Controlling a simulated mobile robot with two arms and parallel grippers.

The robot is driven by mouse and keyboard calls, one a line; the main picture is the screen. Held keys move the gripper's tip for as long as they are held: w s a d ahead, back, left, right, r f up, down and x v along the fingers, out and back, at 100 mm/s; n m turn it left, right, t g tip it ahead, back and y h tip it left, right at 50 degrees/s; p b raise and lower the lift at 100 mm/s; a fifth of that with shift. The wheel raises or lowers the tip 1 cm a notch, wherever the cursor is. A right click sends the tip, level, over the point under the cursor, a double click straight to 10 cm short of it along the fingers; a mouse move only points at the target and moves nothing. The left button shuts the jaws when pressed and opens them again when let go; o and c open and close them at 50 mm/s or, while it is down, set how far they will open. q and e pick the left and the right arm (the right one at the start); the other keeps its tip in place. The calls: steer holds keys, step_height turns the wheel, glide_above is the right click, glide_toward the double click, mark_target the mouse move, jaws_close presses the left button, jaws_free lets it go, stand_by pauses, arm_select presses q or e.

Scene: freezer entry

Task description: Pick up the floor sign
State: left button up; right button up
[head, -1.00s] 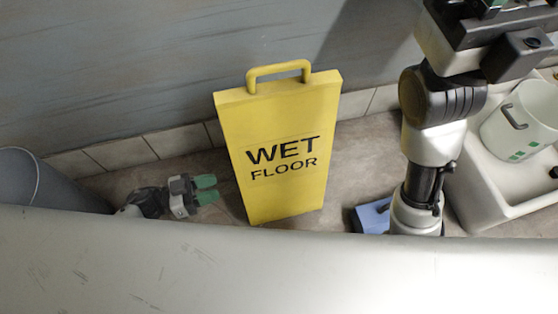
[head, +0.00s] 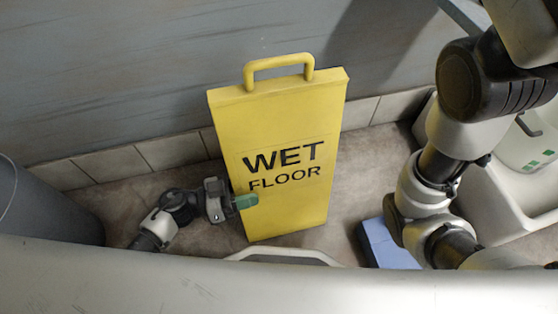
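The yellow floor sign (head: 295,210) stands upright on the floor in front of the grey wall, in the middle of the head view. It reads WET FLOOR and has a loop handle on its top edge. My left gripper (head: 245,201) is at the sign's lower left edge. One green fingertip overlaps the front of the sign there; the other finger does not show clearly, so its opening and any grip cannot be told. My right arm is in the right part of the view, and its gripper is not in view.
A grey bin (head: 45,205) stands at the left. A blue object (head: 387,246) lies on the floor right of the sign, partly behind my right arm. A white basin (head: 500,205) with a white bucket (head: 525,150) is at the right. Some floor right of the sign is clear.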

arm_select(q)
steer(key=shift+w+d, duration=0.1)
steer(key=shift+d, duration=0.2)
steer(key=shift+c, duration=0.3)
jaws_close()
steer(key=shift+r, duration=0.25)
